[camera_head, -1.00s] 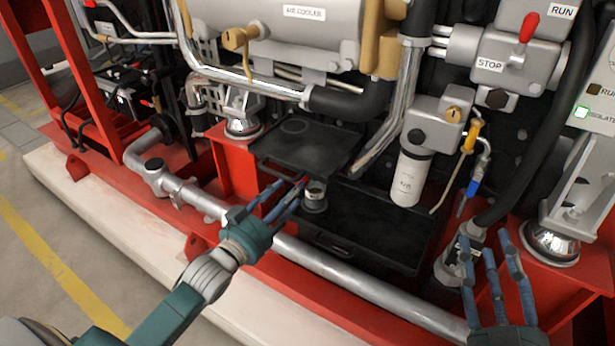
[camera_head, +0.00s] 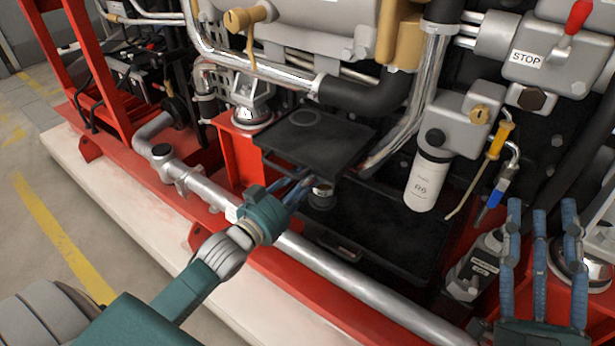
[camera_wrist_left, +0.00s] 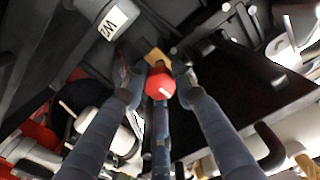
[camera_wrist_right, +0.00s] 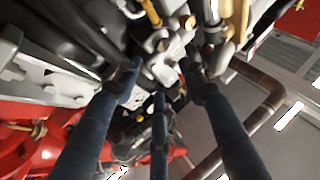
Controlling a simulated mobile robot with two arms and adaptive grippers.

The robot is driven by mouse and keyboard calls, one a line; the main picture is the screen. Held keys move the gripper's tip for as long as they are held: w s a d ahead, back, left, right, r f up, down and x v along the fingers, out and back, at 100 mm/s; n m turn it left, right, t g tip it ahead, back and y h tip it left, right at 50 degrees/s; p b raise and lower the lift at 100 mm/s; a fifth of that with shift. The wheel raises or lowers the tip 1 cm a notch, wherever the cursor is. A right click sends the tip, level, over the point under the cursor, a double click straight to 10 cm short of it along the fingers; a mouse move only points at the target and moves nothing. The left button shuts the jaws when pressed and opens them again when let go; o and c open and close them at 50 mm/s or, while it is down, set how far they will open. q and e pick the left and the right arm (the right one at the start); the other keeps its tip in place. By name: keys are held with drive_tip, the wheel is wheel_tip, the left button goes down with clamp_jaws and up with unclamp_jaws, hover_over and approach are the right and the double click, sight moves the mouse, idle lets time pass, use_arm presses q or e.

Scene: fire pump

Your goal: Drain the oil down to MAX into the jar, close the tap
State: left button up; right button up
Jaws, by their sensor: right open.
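My left gripper (camera_head: 298,188) reaches in under the black upper tray (camera_head: 318,140), close to a small metal cup-like part (camera_head: 321,194). In the left wrist view a red round knob (camera_wrist_left: 160,82) lies between the fingertips; the fingers look spread around it, with no clear grip. A tap with a blue lever (camera_head: 496,194) hangs below a yellow-handled fitting (camera_head: 500,140). A clear bottle with a black label (camera_head: 476,270), perhaps the jar, stands at lower right. My right gripper (camera_head: 540,215) is open and empty, right of the bottle. The oil level and MAX mark cannot be made out.
A black lower tray (camera_head: 400,225) lies behind a long grey pipe (camera_head: 350,285). A white filter (camera_head: 428,180) hangs above it. A red frame (camera_head: 235,165) and thick hoses hem the space. The floor (camera_head: 40,270) at left is clear.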

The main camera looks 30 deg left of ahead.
use_arm(q)
clamp_jaws()
drive_tip(key=shift+m+p, duration=0.5)
drive_tip(key=shift+p, duration=0.4)
use_arm(e)
wheel_tip(320, 180, down, 9)
drive_tip(key=w+g+h, duration=0.1)
drive_tip(key=w+g, duration=0.1)
drive_tip(key=g, duration=0.2)
drive_tip(key=shift+w+d+g+h, duration=0.25)
drive_tip(key=shift+g+h, duration=0.05)
drive_tip(key=shift+g, duration=0.1)
use_arm(q)
drive_tip(key=o, duration=0.7)
unclamp_jaws()
drive_tip(key=s, duration=0.4)
drive_tip(key=s+a, duration=0.1)
drive_tip(key=s, duration=0.7)
drive_tip(key=shift+a, duration=0.3)
use_arm(e)
drive_tip(key=shift+s+f, duration=0.1)
